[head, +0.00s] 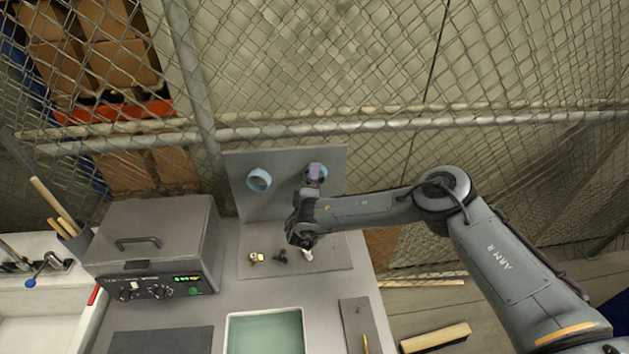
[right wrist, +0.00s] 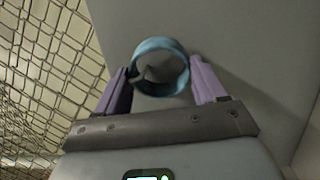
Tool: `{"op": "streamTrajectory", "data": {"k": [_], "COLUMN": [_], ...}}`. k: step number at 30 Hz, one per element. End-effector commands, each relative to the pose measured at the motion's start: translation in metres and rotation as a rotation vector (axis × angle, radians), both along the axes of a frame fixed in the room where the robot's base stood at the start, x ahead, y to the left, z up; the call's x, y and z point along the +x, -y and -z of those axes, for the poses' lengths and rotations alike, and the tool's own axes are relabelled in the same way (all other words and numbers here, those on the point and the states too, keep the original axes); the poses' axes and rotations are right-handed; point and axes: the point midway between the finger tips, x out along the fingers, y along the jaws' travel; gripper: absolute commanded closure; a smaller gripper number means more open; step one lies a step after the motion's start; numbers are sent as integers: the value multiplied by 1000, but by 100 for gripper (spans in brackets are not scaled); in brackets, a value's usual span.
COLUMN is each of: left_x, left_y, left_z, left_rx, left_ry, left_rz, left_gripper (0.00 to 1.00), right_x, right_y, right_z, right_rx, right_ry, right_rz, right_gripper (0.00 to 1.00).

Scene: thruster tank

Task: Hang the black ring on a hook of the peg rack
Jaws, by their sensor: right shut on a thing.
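The peg rack (head: 285,205) is an upright grey panel at the back of the bench. A blue ring (head: 259,180) is on its left part. A second blue ring (right wrist: 161,68) is at its right part, between the purple fingers of my right gripper (head: 315,174), which is shut on it across its outside. A small dark piece (right wrist: 139,75) shows inside this ring at its left; I cannot tell whether it is a hook. The held ring looks blue, and no clearly black ring shows. My left gripper is not in view.
A grey machine (head: 160,245) with a lid handle stands left of the panel. Small fittings (head: 280,256) lie on a grey mat (head: 330,258) before the rack. A tank (head: 265,333) is at the front. A wire fence (head: 400,90) closes the back.

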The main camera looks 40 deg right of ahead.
Motion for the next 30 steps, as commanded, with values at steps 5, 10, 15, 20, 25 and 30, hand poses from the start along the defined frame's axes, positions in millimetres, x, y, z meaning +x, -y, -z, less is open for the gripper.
{"op": "streamTrajectory", "data": {"k": [5,10,15,20,25,30], "left_x": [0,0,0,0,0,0], "left_y": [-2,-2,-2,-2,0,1], "left_z": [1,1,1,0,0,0], "left_rx": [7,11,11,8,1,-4], "left_ry": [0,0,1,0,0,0], "left_rz": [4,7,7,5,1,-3], "left_gripper": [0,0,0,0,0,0], "right_x": [-2,-2,-2,-10,-28,-49], "right_y": [0,0,-1,-10,-29,-51], "right_z": [10,7,6,6,8,8], "right_rx": [4,4,5,5,7,7], "right_ry": [-19,-13,-11,-13,-15,-15], "right_rz": [-5,-4,-4,-5,-6,-6], "right_gripper": [10,0,0,0,0,0]}}
